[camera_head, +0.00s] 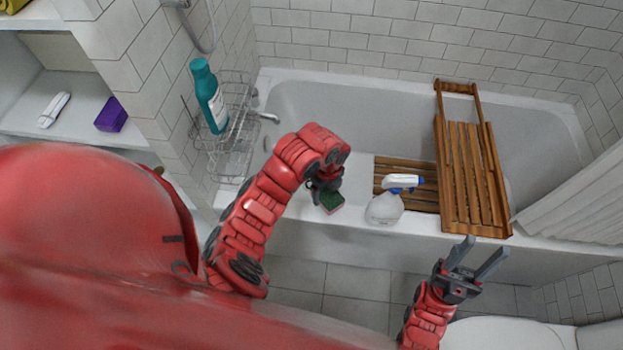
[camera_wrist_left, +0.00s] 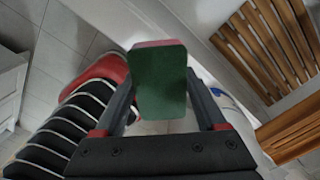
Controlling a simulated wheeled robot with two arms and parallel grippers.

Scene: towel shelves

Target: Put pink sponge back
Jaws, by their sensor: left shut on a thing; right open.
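The pink sponge (camera_head: 331,201) has a dark green face and a thin pink edge. My left gripper (camera_head: 325,190) is shut on it and holds it over the tub's front rim, left of the spray bottle. In the left wrist view the sponge (camera_wrist_left: 158,84) sits between the two fingers, its green face toward the camera and its pink edge at the top. My right gripper (camera_head: 477,258) is open and empty, in front of the tub near the toilet.
A wire rack (camera_head: 240,120) with a teal bottle (camera_head: 209,97) hangs at the tub's left end. A spray bottle (camera_head: 384,208) stands on the front rim. A wooden bath tray (camera_head: 466,180) spans the tub. Left shelves hold a purple box (camera_head: 111,115) and a white object (camera_head: 54,109).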

